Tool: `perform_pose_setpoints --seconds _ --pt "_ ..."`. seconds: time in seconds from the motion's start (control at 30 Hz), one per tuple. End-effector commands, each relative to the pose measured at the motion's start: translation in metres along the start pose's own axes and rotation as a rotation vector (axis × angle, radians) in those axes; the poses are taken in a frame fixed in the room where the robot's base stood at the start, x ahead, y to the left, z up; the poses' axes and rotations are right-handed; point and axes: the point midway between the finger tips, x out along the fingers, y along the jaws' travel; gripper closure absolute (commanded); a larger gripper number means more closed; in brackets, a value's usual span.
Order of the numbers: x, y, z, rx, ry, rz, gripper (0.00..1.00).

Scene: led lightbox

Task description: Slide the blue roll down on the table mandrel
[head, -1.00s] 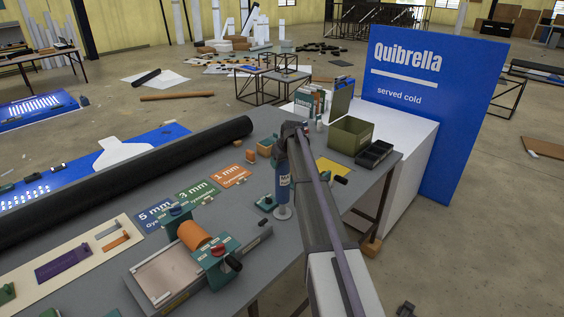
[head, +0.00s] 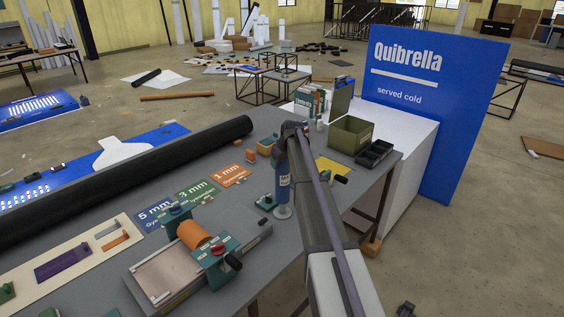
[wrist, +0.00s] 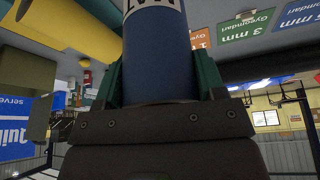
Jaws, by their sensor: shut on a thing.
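The blue roll (head: 283,182) stands upright near the right part of the grey table, with white lettering on its side. It also fills the middle of the wrist view (wrist: 160,55). A pale round base (head: 283,212) shows directly under it; the mandrel's post is not visible, so I cannot tell how far down the roll sits. My gripper (wrist: 165,78) is shut on the blue roll, with a teal finger on each side. In the head view my arm hides most of the gripper.
A teal-ended machine with an orange roller (head: 194,235) stands left of the roll. A small teal block (head: 266,202) is close by on the left. An olive bin (head: 351,136) and black tray (head: 374,154) lie behind to the right. A long black roll (head: 120,180) lines the far side.

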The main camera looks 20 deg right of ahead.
Motion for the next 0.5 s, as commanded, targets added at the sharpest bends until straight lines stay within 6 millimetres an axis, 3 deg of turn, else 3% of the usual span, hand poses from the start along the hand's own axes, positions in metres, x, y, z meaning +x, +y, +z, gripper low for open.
perform_pose_setpoints --seconds 0.5 --pt "0.013 0.000 0.005 0.000 0.000 0.000 0.95"
